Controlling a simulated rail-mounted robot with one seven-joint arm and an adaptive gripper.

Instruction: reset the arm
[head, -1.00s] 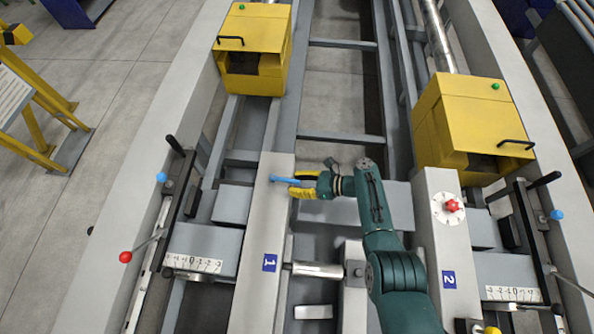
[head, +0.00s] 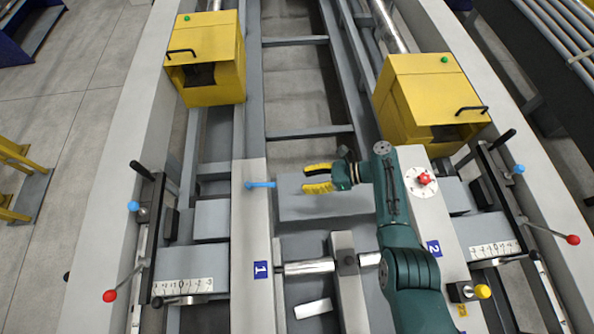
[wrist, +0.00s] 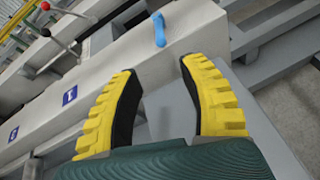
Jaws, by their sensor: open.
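My gripper (head: 306,178) has yellow ribbed fingers and a dark green arm behind it. It is open and empty, over the grey block between the beams marked 1 and 2. In the wrist view the fingers (wrist: 155,82) stand wide apart with nothing between them. A small blue handle (head: 260,185) sits on top of the beam marked 1 (head: 252,222), a short way left of the fingertips and apart from them. The blue handle also shows in the wrist view (wrist: 159,29), beyond the fingertips.
Two yellow housings (head: 214,75) (head: 430,90) stand on the far parts of the rails. A red knob (head: 424,178) on a white dial sits on beam 2, close to my arm. Levers with red and blue balls (head: 133,206) line both sides.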

